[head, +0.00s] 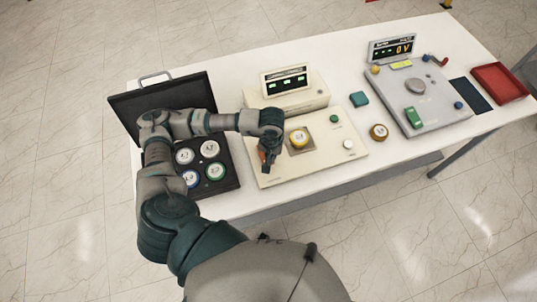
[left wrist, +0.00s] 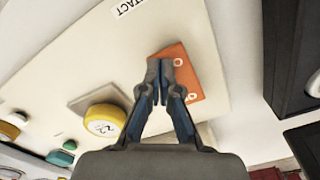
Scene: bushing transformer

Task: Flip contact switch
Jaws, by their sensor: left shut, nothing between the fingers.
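The cream contact panel (head: 310,165) stands mid-table, with a yellow-capped piece (head: 298,138) on a square pad. In the left wrist view, an orange switch plate (left wrist: 188,75) with small white ring marks lies on the panel, near a label (left wrist: 128,6) reading "TACT". The yellow piece also shows there (left wrist: 103,121). My left gripper (head: 267,167) is over the panel's left part. In the left wrist view its fingertips (left wrist: 160,68) are shut together with nothing between them, overlapping the orange plate. Whether they touch it I cannot tell. The fingers hide part of the switch. My right gripper is not in view.
An open black case (head: 231,184) with several round pieces is left of the panel, under my left arm. A display box (head: 288,86) stands behind.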

